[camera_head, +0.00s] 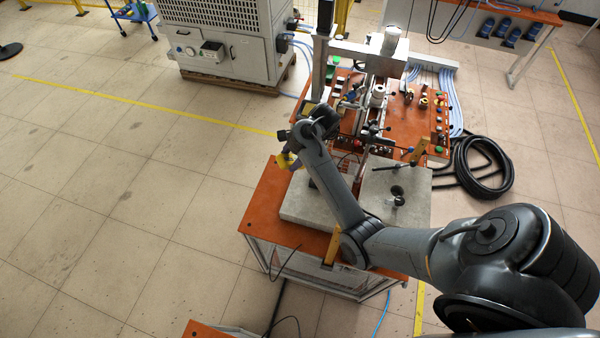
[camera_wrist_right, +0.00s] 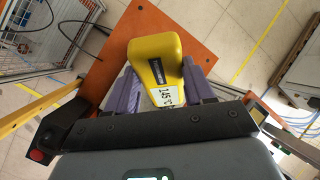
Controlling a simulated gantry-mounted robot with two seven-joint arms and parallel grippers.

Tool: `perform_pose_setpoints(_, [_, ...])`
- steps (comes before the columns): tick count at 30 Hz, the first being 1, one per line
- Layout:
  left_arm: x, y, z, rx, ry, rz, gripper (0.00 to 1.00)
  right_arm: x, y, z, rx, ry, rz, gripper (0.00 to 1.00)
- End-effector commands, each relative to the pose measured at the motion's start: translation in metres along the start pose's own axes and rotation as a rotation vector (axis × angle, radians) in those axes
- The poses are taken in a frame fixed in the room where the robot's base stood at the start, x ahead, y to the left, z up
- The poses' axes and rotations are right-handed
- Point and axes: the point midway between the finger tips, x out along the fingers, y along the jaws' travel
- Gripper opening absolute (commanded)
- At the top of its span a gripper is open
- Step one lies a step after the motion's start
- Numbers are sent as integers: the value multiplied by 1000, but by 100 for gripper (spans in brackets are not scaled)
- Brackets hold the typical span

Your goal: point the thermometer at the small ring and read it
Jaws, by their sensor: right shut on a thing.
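The yellow thermometer (camera_wrist_right: 155,58) is between the purple fingers of my right gripper (camera_wrist_right: 162,88) in the right wrist view. It has a dark label and a small white display with digits too small to read surely. In the head view, my right gripper (camera_head: 290,150) is over the left edge of the orange bench, and the yellow of the thermometer (camera_head: 285,160) shows below it. Small ring-like parts (camera_head: 423,103) lie on the orange bench right of the heater rig; I cannot tell which is the small ring. My left gripper is out of view.
The heater rig (camera_head: 378,95) stands on the orange bench (camera_head: 265,205). A grey slab (camera_head: 415,210) carries a dark fitting. A coiled black hose (camera_head: 485,170) lies right of the bench. A grey cabinet (camera_head: 225,50) stands behind. The floor at left is clear.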

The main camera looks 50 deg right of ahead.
Motion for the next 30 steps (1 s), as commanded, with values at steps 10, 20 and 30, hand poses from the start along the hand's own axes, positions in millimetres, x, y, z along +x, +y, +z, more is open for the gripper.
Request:
perform_pose_setpoints(10, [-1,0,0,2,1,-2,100,0,0,0,0,0,-1,17])
perform_pose_setpoints(20, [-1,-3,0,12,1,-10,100,0,0,0,0,0,-1,17])
perform_pose_setpoints(30, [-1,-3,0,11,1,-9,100,16,3,-6,2,-4,-1,17])
